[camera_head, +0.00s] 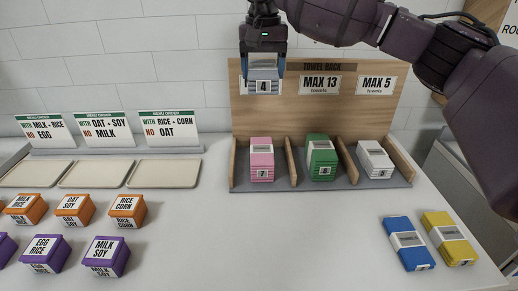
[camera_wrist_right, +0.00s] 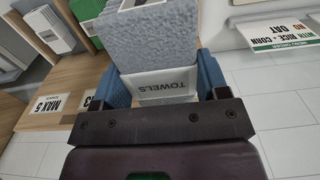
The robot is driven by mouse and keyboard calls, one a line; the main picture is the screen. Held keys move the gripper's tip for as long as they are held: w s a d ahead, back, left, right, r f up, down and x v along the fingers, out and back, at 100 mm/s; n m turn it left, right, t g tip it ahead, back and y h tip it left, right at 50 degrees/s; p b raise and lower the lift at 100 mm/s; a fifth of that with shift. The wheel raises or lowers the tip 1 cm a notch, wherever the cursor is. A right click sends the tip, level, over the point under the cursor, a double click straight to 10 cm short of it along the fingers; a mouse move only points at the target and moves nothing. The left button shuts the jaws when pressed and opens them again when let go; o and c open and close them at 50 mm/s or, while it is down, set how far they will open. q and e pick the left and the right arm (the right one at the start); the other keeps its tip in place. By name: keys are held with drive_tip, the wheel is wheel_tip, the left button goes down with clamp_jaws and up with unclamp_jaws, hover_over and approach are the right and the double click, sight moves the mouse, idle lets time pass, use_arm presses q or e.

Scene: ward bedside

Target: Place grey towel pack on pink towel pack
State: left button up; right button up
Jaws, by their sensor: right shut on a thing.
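My right gripper (camera_head: 264,52) is shut on the grey towel pack (camera_head: 264,74), which bears a "4" label in the head view. In the right wrist view the pack (camera_wrist_right: 160,55) shows grey terry sides and a white "TOWELS" band, between the blue fingers (camera_wrist_right: 165,88). It hangs in the air high over the left compartment of the rack, in front of the left sign, which it mostly hides. The pink towel pack (camera_head: 261,160), labelled "7", sits upright in that compartment, well below and apart from the grey one. My left gripper is not in view.
The wooden towel rack (camera_head: 315,116) has dividers; a green pack (camera_head: 321,158) is in the middle compartment, a white pack (camera_head: 374,160) in the right. Blue (camera_head: 408,243) and yellow (camera_head: 449,238) packs lie front right. Meal boxes (camera_head: 75,208) and trays (camera_head: 97,174) stand left. The counter's front middle is clear.

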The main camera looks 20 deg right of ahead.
drive_tip(key=shift+s+f, duration=0.1)
drive_tip(key=shift+f, duration=0.25)
hover_over(262, 157)
wheel_tip(262, 157, down, 14)
drive_tip(key=shift+f, duration=2.65)
drive_tip(key=shift+f, duration=0.2)
drive_tip(key=o, duration=0.9)
drive_tip(key=shift+o, duration=0.3)
